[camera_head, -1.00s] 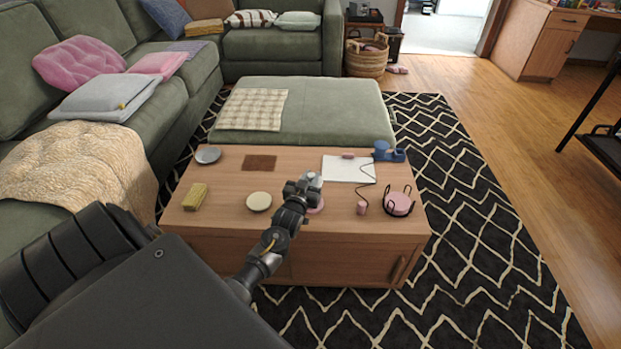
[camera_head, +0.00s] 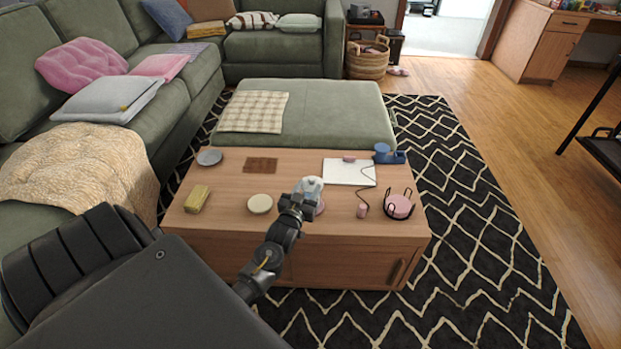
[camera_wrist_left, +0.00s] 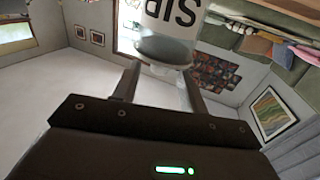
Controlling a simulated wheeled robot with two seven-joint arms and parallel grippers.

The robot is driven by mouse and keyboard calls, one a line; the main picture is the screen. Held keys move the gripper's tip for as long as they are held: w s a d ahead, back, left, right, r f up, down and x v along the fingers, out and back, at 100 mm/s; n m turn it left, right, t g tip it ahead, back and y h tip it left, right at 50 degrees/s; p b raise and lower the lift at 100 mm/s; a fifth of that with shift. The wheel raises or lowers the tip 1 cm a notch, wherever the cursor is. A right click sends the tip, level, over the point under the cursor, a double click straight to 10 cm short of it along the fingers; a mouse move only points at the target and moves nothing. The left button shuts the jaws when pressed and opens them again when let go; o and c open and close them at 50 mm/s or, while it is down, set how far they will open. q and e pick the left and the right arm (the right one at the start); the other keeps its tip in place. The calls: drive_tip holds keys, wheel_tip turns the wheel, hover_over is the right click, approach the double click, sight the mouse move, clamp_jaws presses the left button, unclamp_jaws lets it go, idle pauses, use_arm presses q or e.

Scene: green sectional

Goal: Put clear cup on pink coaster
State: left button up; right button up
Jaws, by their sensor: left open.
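The clear cup (camera_head: 311,186) stands upright near the front middle of the wooden coffee table. The pink coaster (camera_head: 320,208) shows at its lower right; the cup's foot is hidden behind my gripper, so I cannot tell how squarely it sits on the coaster. My left gripper (camera_head: 297,201) is open, just in front of the cup on the near side. In the left wrist view the cup (camera_wrist_left: 168,22), with dark "SIP" lettering, is beyond the open fingers (camera_wrist_left: 161,88). My right gripper is out of view.
On the coffee table (camera_head: 230,222) are a cream round coaster (camera_head: 260,204), a yellow block (camera_head: 197,198), a grey dish (camera_head: 209,157), a brown mat (camera_head: 261,165), a white sheet (camera_head: 349,172), a blue tape dispenser (camera_head: 388,154) and a black holder with pink coasters (camera_head: 399,205).

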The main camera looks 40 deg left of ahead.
use_arm(q)
drive_tip(key=s+d+f+m+g+h, duration=0.3)
drive_tip(key=s+d+g, duration=0.3)
drive_tip(key=s, duration=0.9)
drive_tip(key=s+d+f+m+g+h, duration=0.2)
drive_tip(key=s+d+g, duration=0.5)
drive_tip(key=s+d, duration=0.6)
drive_tip(key=shift+s+d+f+m+g+h+p, duration=0.35)
drive_tip(key=shift+s+f+h, duration=0.2)
drive_tip(key=shift+s, duration=0.7)
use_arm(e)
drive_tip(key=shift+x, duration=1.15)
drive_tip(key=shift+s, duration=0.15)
